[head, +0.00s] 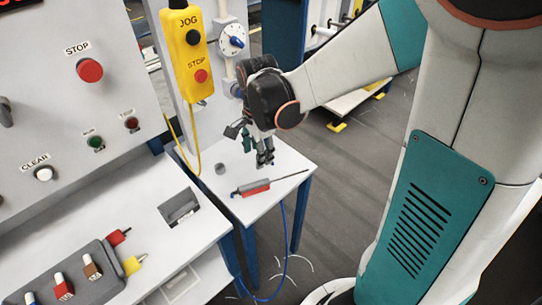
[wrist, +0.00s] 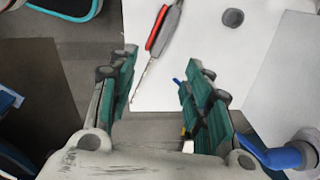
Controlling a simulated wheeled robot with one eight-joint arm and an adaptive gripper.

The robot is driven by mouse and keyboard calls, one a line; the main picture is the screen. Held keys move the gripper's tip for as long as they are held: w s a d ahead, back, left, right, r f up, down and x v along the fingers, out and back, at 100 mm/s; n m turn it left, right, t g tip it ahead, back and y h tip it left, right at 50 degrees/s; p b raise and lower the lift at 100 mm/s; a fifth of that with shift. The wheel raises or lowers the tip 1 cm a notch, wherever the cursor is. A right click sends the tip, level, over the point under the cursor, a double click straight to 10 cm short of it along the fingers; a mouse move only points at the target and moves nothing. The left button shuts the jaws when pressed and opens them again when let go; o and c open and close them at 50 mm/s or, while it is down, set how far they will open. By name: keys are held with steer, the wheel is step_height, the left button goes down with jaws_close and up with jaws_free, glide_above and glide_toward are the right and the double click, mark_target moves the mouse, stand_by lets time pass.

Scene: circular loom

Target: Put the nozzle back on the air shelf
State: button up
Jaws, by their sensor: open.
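A red and grey tool with a long thin rod, which I take for the nozzle (head: 254,188), lies on the small white shelf (head: 240,208). Its rod points to the right in the head view. In the wrist view the nozzle (wrist: 162,30) lies beyond the fingertips, its thin tip reaching down towards the gap between them. My gripper (head: 265,160) is open and empty above the shelf, apart from the nozzle. Its teal fingers frame the gap (wrist: 158,98) in the wrist view. A blue hose (head: 284,240) hangs from the shelf's edge.
A grey round piece (head: 221,168) lies on the shelf behind the nozzle. A yellow JOG/STOP box (head: 187,55) hangs left of my arm. The control panel (head: 75,110) and a grey tray with markers (head: 85,275) stand left. A blue-levered valve (wrist: 275,155) is close at lower right.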

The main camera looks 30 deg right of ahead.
steer(key=s+a+r+n+t, duration=0.1)
steer(key=s+r+n+t, duration=0.5)
steer(key=s+r+n, duration=0.5)
steer(key=shift+s+r+n, duration=0.4)
steer(key=shift+s+n, duration=0.95)
steer(key=shift+n, duration=1.35)
